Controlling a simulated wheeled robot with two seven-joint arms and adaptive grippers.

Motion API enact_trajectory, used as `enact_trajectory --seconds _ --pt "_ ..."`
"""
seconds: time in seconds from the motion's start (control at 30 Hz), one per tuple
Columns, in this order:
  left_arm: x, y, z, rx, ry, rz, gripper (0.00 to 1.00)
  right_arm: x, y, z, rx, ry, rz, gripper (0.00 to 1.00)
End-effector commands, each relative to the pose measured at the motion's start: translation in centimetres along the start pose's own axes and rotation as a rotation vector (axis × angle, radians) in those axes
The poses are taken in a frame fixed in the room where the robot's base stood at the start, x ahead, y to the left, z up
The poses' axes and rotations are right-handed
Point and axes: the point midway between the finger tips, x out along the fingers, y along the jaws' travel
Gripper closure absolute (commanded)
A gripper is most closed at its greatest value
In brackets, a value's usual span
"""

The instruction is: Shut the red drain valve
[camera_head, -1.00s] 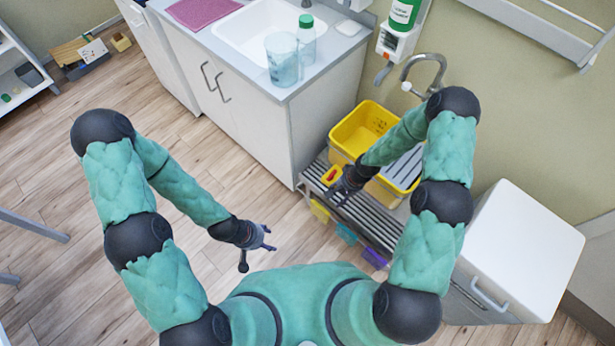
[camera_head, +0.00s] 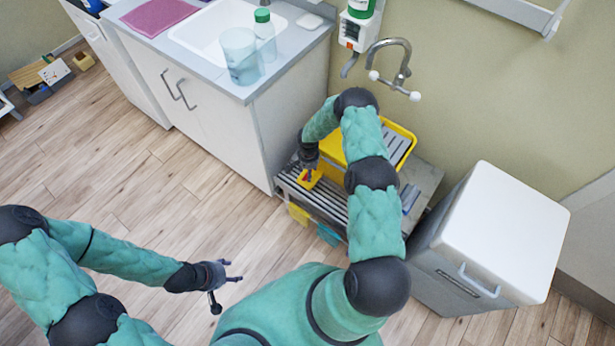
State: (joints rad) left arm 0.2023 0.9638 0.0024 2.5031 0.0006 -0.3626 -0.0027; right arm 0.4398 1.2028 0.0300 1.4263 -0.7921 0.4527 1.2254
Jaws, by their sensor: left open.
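The red drain valve (camera_head: 308,175) shows as a small red part on a yellow piece at the front left of the yellow tub (camera_head: 333,147). The tub rests on a low slatted metal stand and is largely hidden behind my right arm. My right gripper (camera_head: 308,161) is right by the valve, just above it in the picture. Its fingers are too small and dark to tell whether they touch it or how far apart they are. My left gripper (camera_head: 232,273) is open and empty over the floor, well to the lower left of the valve.
The slatted stand (camera_head: 322,199) has yellow and blue tags on its front. A white sink cabinet (camera_head: 222,122) stands to its left, and a white-lidded bin (camera_head: 505,225) to its right. A wall tap (camera_head: 402,70) hangs above.

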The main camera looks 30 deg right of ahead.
Motion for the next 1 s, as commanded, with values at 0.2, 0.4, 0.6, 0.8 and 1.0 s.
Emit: enact_trajectory --seconds 0.2,0.4,0.6,0.8,1.0 --pt "1.1 -0.4 0.0 0.000 0.000 0.000 0.44 3.1 0.0 0.0 0.000 -0.001 -0.001 0.46" --pt "1.3 -0.5 0.0 0.000 0.000 0.000 0.44 4.0 -0.1 0.0 0.000 0.001 -0.002 0.46" --pt "1.2 -0.5 0.0 0.000 0.000 0.000 0.44 4.0 -0.1 0.0 -0.001 0.001 -0.002 0.46" --pt "1.2 -0.5 0.0 0.000 0.000 0.000 0.44 4.0 -0.1 0.0 -0.001 0.001 -0.002 0.86" --pt "1.3 -0.5 0.0 0.000 0.000 0.000 0.44 4.0 0.0 0.1 -0.001 -0.001 0.000 1.00"
